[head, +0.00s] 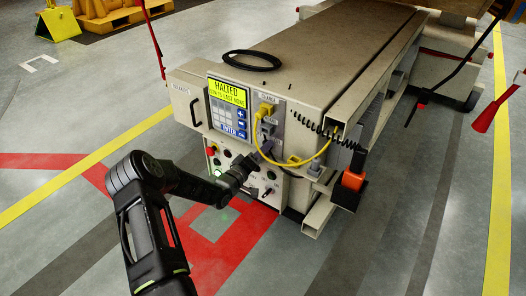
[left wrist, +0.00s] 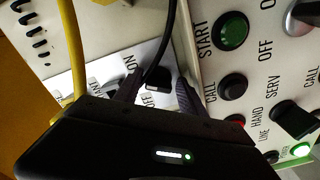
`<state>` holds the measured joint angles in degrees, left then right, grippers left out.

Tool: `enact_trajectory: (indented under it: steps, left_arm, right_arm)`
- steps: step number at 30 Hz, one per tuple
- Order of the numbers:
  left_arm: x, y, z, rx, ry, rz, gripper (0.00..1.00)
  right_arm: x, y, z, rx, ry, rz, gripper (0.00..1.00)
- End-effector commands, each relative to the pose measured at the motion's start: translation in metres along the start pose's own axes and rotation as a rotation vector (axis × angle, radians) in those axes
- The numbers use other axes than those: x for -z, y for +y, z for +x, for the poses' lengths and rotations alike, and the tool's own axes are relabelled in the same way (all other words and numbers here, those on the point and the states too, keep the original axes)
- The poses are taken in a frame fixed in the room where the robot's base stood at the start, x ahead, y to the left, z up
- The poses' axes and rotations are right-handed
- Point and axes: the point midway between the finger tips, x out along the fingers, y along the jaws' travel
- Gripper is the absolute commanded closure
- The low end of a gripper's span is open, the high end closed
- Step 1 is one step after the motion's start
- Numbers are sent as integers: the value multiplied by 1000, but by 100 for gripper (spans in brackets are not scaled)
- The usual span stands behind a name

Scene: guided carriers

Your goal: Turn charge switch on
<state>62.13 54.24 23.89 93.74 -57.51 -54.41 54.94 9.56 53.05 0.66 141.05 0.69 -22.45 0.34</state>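The charge switch appears to be the small black switch (left wrist: 157,80) on a pale panel with ON and OFF lettering in the left wrist view; the rest of its label is partly hidden. My left gripper (left wrist: 160,86) has its two fingers apart, one on each side of this switch. I cannot tell whether either finger touches it. In the head view my left gripper (head: 252,161) is at the front of the beige carrier (head: 330,60), below the yellow plug, and hides the switch. My right gripper is in neither view.
A yellow cable (head: 318,153) loops beside the gripper and also crosses the left wrist view (left wrist: 72,50). The display (head: 228,92) reads HALTED. A green START button (left wrist: 230,30) and other controls sit close by. An orange block (head: 353,180) stands out at the carrier's corner.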

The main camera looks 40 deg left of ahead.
Motion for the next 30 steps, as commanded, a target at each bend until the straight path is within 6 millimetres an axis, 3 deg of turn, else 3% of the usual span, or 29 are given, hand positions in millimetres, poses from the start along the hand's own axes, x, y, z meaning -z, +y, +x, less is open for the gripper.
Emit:
enact_trajectory:
  steps: [14,24,30]
  left_arm:
    - [1,1,-7,0,0,-2,44]
    - [2,2,-59,2,1,-2,44]
    - [0,1,-77,0,-1,-2,44]
  right_arm:
    - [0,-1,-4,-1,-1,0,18]
    - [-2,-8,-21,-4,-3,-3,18]
    - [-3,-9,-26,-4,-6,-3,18]
